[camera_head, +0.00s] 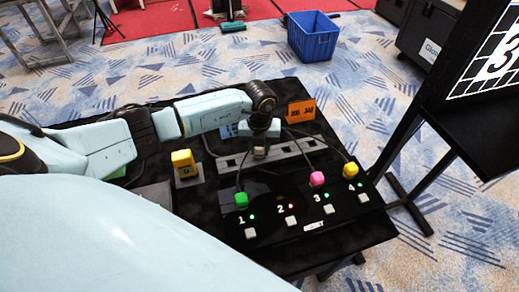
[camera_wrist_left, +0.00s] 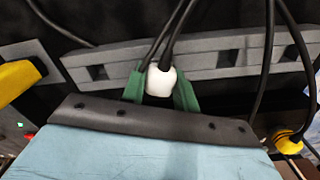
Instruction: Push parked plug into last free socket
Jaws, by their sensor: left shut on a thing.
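My left gripper (camera_head: 261,146) is over the grey slotted rack (camera_head: 292,152) on the black table. In the left wrist view its green fingertips (camera_wrist_left: 160,88) are shut on a white plug (camera_wrist_left: 161,80) with dark cables beside it. I cannot tell whether the plug still sits in the rack. In front is a black panel with numbered sockets. A green plug (camera_head: 241,199) is at 1, a pink plug (camera_head: 317,179) at 3 and a yellow plug (camera_head: 350,170) at 4. No plug shows at socket 2 (camera_head: 284,197), where a red light is lit. My right gripper is not in view.
A yellow block (camera_head: 183,161) on a grey stand is left of the rack. An orange sign (camera_head: 301,110) stands behind it. Dark cables arch from the rack to the plugs. A blue bin (camera_head: 312,40) is on the floor behind; a black screen stand is at right.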

